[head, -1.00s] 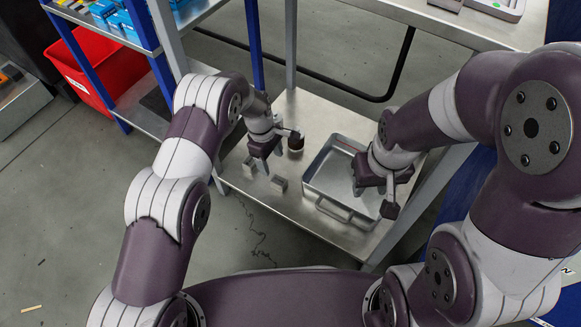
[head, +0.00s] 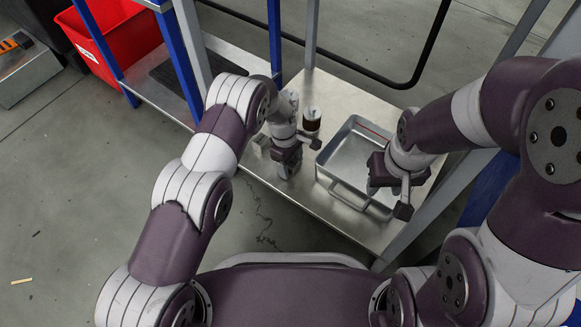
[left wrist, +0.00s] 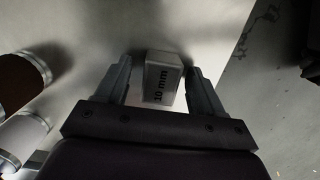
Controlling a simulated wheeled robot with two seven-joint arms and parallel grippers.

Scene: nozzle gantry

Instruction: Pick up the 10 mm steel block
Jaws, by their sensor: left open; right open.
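The steel block (left wrist: 161,80), marked "10 mm", stands between the two spread fingers of my left gripper (left wrist: 160,78) in the left wrist view. A gap shows on each side, so the fingers do not grip it. In the head view my left gripper (head: 288,168) is low over the shelf and mostly hides this block. A second small grey block (head: 262,142) sits just to its left. My right gripper (head: 388,188) is open and empty, over the right front part of the metal tray (head: 337,153).
A brown cylinder with a pale top (head: 312,120) stands behind my left gripper. Brown (left wrist: 22,80) and white (left wrist: 22,135) cylinders show at the left in the left wrist view. A blue post (head: 274,40) and grey posts frame the shelf. A red bin (head: 122,45) is at the upper left.

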